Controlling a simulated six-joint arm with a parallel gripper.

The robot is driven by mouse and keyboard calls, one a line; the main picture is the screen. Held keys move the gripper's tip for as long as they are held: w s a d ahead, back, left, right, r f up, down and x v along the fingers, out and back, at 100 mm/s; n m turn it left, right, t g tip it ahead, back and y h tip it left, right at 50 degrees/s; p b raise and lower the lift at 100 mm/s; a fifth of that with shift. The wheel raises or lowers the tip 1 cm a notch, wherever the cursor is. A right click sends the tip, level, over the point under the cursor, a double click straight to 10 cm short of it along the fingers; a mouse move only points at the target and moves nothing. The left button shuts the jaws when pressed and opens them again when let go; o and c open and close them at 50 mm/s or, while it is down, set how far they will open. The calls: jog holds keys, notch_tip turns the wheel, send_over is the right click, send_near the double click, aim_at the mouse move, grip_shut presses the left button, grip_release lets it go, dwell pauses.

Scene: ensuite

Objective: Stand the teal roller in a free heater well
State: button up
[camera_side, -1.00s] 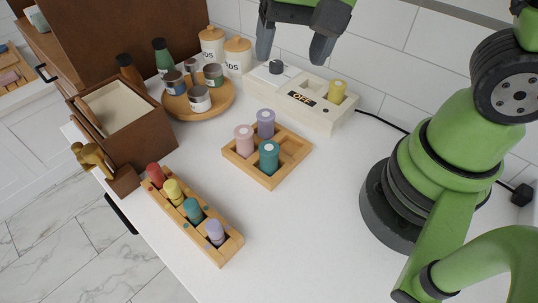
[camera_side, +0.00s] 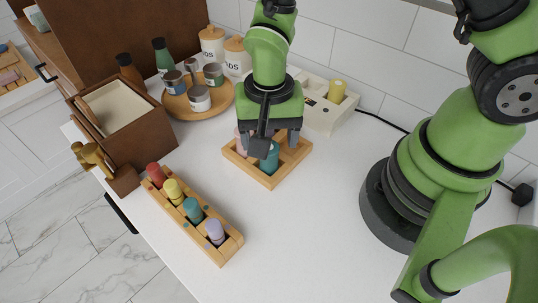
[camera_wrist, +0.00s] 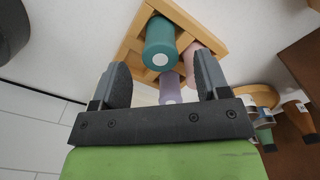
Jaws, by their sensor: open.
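A teal roller (camera_side: 271,160) stands upright in the front compartment of a square wooden tray (camera_side: 268,182); it also shows in the wrist view (camera_wrist: 174,42). My gripper (camera_side: 279,143) is open and empty, pointing down over the tray, with one finger partly in front of this roller. In the wrist view the fingers (camera_wrist: 163,80) are apart, with the lavender roller (camera_wrist: 169,88) seen between them and the teal one farther up. The white heater (camera_side: 318,118) stands behind; a yellow roller (camera_side: 337,91) is in its right well. My arm hides the heater's left part.
A pink roller (camera_side: 240,139) shares the tray. A long wooden rack (camera_side: 232,246) at front left holds red, yellow, teal and lavender rollers. A round board (camera_side: 228,107) with jars and a brown box (camera_side: 148,133) stand left. The counter right of the tray is clear.

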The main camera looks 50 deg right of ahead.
aim_at(269, 158)
jog(key=shift+f, duration=1.6)
jog(key=c, duration=1)
jog(key=shift+r, duration=0.15)
